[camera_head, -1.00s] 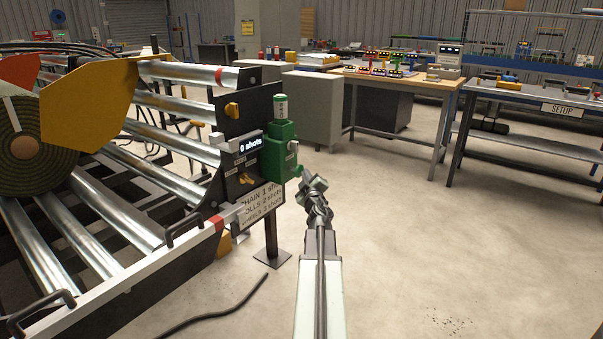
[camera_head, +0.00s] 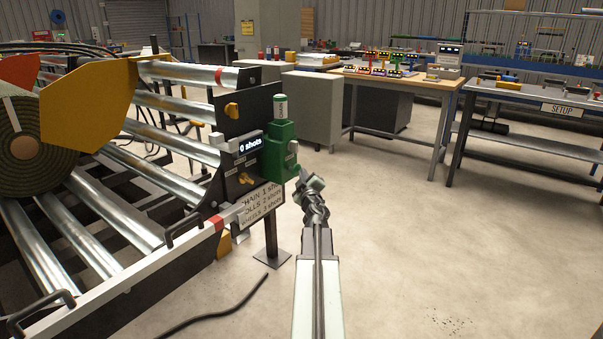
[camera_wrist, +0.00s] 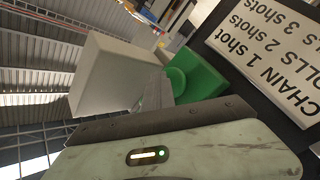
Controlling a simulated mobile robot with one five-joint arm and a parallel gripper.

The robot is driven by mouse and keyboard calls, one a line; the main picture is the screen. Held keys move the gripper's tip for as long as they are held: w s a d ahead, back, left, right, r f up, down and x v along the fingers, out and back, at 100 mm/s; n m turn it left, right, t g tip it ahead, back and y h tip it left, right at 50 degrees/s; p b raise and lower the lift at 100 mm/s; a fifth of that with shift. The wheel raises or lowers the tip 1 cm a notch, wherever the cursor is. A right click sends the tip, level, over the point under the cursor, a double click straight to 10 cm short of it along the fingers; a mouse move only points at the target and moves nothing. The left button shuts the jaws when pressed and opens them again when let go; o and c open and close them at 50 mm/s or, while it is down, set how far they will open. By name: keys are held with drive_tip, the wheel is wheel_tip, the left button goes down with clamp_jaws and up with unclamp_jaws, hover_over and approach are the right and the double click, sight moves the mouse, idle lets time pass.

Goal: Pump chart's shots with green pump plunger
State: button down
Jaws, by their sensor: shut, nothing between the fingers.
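The green pump (camera_head: 279,150) stands at the right end of the roller machine, with a light-topped green plunger (camera_head: 280,108) upright on it. Beside it a small display (camera_head: 249,145) reads "0 shots". The chart (camera_head: 262,204) hangs below and lists chain 1 shot, rolls 2 shots and a third line with 3 shots; it also shows in the wrist view (camera_wrist: 270,50). My gripper (camera_head: 304,180) is shut and empty, just right of and below the pump body. In the wrist view, part of the green pump (camera_wrist: 198,76) lies close beyond the fingers. I cannot tell whether they touch.
The machine with metal rollers (camera_head: 120,218) and a turf roll (camera_head: 30,150) fills the left. A dark hose (camera_head: 225,311) lies on the floor. Grey cabinets (camera_head: 312,108) and workbenches (camera_head: 405,82) stand behind. The floor at the right is open.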

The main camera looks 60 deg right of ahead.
drive_tip(key=shift+w, duration=0.6)
drive_tip(key=shift+s, duration=0.1)
idle(0.5)
drive_tip(key=shift+s, duration=1.65)
drive_tip(key=s, duration=0.5)
